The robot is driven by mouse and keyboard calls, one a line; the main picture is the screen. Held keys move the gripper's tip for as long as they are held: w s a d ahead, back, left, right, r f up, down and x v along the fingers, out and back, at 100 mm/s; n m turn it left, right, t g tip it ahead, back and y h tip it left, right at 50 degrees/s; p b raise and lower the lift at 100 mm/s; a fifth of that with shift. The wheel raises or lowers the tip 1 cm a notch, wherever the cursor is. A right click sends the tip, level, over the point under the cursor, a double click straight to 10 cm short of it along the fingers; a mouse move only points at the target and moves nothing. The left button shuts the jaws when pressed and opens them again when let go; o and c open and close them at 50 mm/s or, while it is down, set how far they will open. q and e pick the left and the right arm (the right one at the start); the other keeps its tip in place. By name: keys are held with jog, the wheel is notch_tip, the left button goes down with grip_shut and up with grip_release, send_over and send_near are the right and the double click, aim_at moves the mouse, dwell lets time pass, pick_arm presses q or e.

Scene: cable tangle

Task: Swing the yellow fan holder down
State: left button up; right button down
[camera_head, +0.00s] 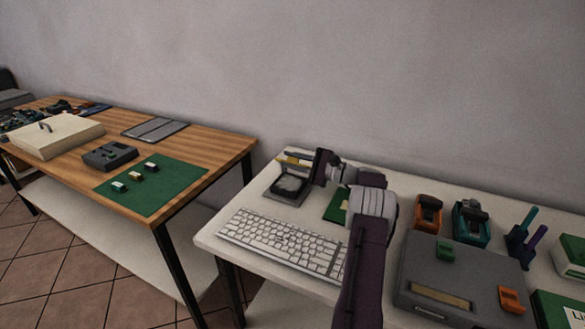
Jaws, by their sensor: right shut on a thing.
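The yellow fan holder (292,160) shows as a thin yellow bar at the back edge of a small dark fan unit (289,186), near the left back of the white table. My right gripper (312,165) reaches in from the right and is shut at the right end of the yellow bar. Its dark fingers and body hide that end, so the exact grip is hard to see. My left gripper is not in view.
A white keyboard (283,242) lies in front of the fan unit, and a green board (337,206) lies to its right. A grey case (455,268), an orange holder (428,213) and a teal holder (470,222) stand further right. A wooden table (215,147) is at left.

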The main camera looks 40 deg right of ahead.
aim_at(288, 185)
jog(key=f+n+b, duration=0.1)
jog(key=n+b, duration=0.1)
jog(key=b, duration=0.2)
jog(key=a+f+n+b, duration=0.1)
jog(key=n+b, duration=0.1)
jog(key=b, duration=0.2)
jog(key=s+a+f+n+b, duration=0.1)
jog(key=f+n+b, duration=0.1)
jog(key=n+b, duration=0.1)
jog(key=shift+b, duration=0.5)
jog(key=shift+s+a+n+b, duration=0.1)
jog(key=shift+n+b, duration=0.45)
jog(key=shift+n, duration=0.15)
jog(key=c, duration=1.4)
grip_release()
jog(key=shift+f, duration=0.15)
